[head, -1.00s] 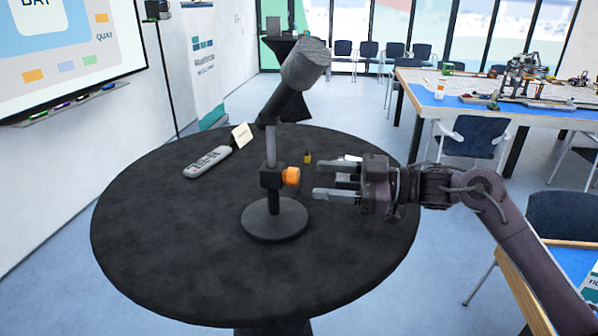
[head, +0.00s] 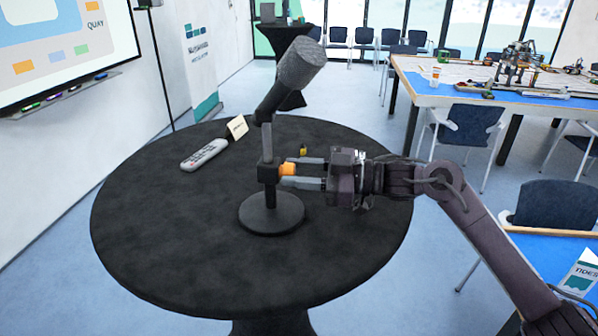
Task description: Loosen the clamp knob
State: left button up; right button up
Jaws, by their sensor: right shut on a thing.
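The orange clamp knob (head: 287,169) sticks out to the right from the black clamp block on the stand's post. The stand (head: 271,213) has a round black base on the dark round table and carries a grey and black tilted head (head: 300,66) on top. My right gripper (head: 291,176) comes in from the right, and its two fingers are shut on the knob, which they partly hide. My left gripper is not in view.
On the round table (head: 150,240) lie a grey remote (head: 204,154), a small card (head: 237,127) and a small yellow and black item (head: 303,150). The table's front is clear. A blue-topped table with models (head: 520,92) stands at back right.

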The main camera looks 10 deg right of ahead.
jog(key=shift+f+n+b, duration=0.15)
jog(key=shift+n+b, duration=0.35)
jog(key=shift+b, duration=0.3)
jog(key=n+b, duration=0.8)
jog(key=b, duration=0.1)
jog(key=shift+f+n, duration=0.1)
jog(key=shift+n, duration=0.2)
jog(key=n+b, duration=0.3)
jog(key=shift+n+b, duration=0.9)
jog(key=shift+n, duration=0.7)
jog(key=shift+r, duration=0.2)
jog(key=o, duration=1)
jog(key=shift+c, duration=0.2)
